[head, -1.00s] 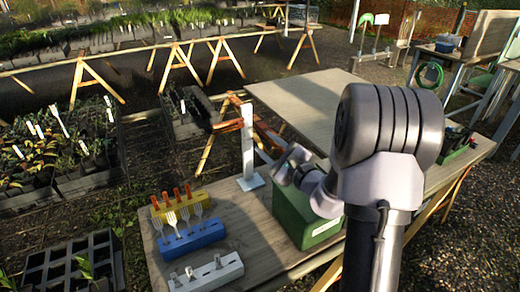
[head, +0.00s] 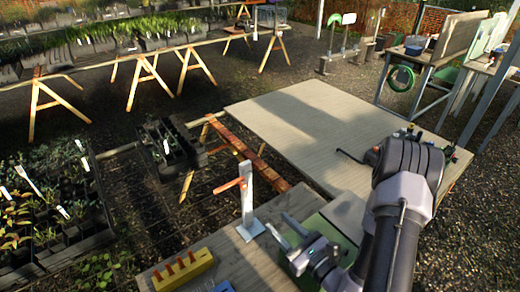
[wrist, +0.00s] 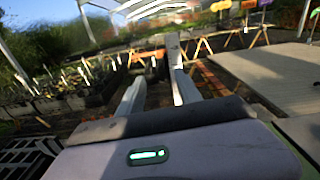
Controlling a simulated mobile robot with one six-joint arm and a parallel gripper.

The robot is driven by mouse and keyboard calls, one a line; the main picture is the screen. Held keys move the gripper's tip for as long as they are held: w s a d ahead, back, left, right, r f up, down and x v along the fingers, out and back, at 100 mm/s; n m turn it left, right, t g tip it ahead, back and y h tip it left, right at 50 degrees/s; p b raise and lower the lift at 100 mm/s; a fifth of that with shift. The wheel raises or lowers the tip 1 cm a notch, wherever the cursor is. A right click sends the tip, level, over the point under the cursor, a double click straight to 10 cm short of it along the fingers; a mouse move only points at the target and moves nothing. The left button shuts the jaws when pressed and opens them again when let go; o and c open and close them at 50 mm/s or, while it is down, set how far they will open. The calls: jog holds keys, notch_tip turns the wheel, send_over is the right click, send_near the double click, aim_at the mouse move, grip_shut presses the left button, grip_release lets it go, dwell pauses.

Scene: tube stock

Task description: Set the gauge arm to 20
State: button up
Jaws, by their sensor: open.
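The gauge is a white upright post (head: 247,200) on a small white base plate, near the far edge of the wooden bench. In the wrist view, the post (wrist: 173,52) stands ahead between my two pale fingers (wrist: 158,92), nearer the right one.
A yellow block with orange pegs (head: 183,270) and part of a blue block (head: 223,287) sit at the bench's near left. A broad pale tabletop (head: 310,120) behind is mostly clear. Black plant trays (head: 60,225) stand left.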

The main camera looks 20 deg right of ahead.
jog(key=b, duration=0.8)
send_near(245, 188)
jog(key=shift+m, duration=0.4)
jog(key=x, duration=0.9)
jog(key=shift+a, duration=0.1)
grip_shut()
jog(key=shift+p, duration=0.3)
